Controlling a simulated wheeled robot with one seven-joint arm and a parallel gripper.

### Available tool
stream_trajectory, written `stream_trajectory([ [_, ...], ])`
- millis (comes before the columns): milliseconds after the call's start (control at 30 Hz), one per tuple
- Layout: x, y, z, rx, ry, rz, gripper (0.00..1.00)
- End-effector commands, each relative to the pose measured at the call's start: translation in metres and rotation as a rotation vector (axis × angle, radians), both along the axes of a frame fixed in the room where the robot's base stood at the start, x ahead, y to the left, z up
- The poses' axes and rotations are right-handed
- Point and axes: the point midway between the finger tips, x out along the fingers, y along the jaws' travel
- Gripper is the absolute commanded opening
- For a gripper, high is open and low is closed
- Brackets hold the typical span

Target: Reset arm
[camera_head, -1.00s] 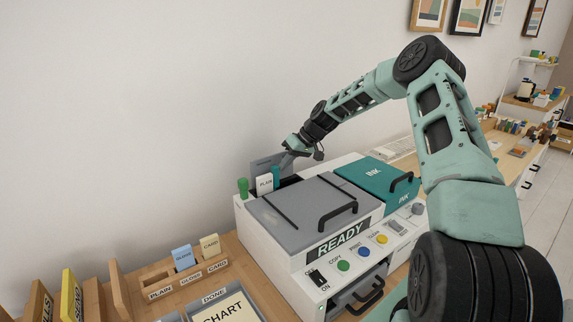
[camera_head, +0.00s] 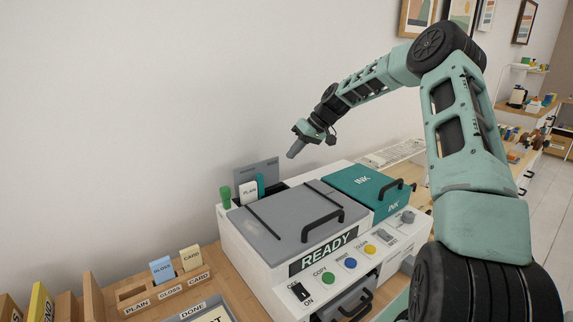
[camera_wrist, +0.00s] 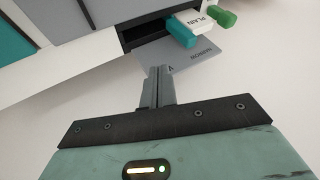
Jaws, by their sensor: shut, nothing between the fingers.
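My gripper (camera_head: 297,150) is shut and empty. It hangs in the air above the back of the white printer (camera_head: 263,265), apart from it. Its closed fingers also show in the wrist view (camera_wrist: 158,88). Behind the printer's grey lid (camera_head: 290,217), a white PLAIN block (camera_head: 248,192) stands in the rear slot beside a teal piece (camera_head: 261,184) and a green knob (camera_head: 225,197). A grey upright panel (camera_head: 262,171) rises behind them.
The teal INK lid (camera_head: 365,188) is closed. A wooden holder (camera_head: 165,300) with GLOSS (camera_head: 162,270) and CARD (camera_head: 190,258) blocks stands left of the printer. Framed pictures (camera_head: 418,17) hang on the wall. The air around my gripper is clear.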

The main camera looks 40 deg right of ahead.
Motion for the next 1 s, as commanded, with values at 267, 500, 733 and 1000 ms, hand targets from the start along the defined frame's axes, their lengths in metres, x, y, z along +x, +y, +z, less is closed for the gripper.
stream_trajectory([
  [267,-0.009,-0.011,0.019,0.000,-0.001,0.000,0.00],
  [500,-0.009,-0.010,0.020,0.000,0.000,0.002,0.00],
  [733,-0.010,0.088,0.024,-0.043,0.072,0.116,0.00],
  [1000,-0.077,0.273,0.025,-0.181,0.209,0.320,0.00],
])
